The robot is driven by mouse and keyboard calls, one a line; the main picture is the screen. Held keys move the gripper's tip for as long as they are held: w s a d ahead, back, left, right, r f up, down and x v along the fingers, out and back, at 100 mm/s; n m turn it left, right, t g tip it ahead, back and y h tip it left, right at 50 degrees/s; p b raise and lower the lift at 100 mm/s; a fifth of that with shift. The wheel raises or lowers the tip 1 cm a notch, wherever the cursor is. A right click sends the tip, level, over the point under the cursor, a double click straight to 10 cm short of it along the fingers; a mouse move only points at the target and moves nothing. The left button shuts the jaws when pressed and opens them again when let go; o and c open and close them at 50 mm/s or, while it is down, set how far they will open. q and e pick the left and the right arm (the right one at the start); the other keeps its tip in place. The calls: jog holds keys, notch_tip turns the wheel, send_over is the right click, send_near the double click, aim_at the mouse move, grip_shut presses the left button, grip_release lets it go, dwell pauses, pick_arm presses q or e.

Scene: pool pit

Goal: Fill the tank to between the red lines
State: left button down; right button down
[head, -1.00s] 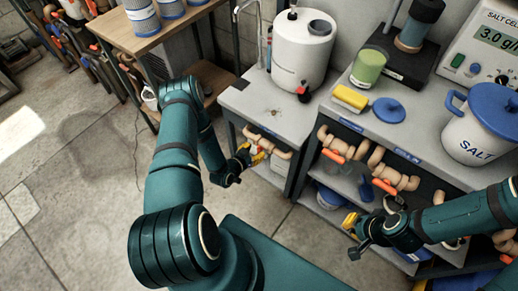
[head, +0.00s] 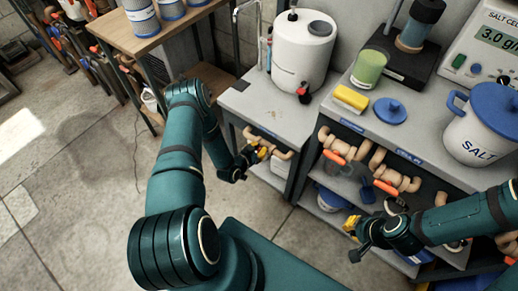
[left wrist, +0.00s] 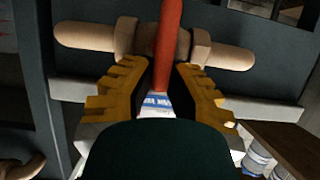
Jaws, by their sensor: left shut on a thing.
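The white tank (head: 303,52) stands on the grey bench, with a black and red tap at its lower front. I cannot make out red lines on it. Below the bench top, a beige pipe (head: 283,154) carries a valve with a red-orange handle (left wrist: 168,45). My left gripper (head: 262,153) is at this pipe. In the left wrist view its yellow fingers (left wrist: 163,72) are shut on the red-orange handle, with the beige pipe behind. My right gripper (head: 352,226) hangs before the right-hand shelves, apart from the pipes; its finger gap is unclear.
More beige pipes with orange handles (head: 386,187) run under the right bench. On that bench are a yellow sponge (head: 350,99), a blue lid (head: 390,110), a green cup (head: 368,68) and a salt pot (head: 477,137).

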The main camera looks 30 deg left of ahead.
pick_arm(q)
jog(key=shift+w+a+f+n+b, duration=0.15)
jog(key=shift+a+n+b, duration=0.2)
jog(key=shift+b, duration=0.35)
jog(key=shift+n+h, duration=0.65)
jog(key=shift+h, duration=0.05)
jog(key=c, duration=0.9)
grip_release()
jog(key=shift+c, duration=0.2)
jog(key=v, duration=1.2)
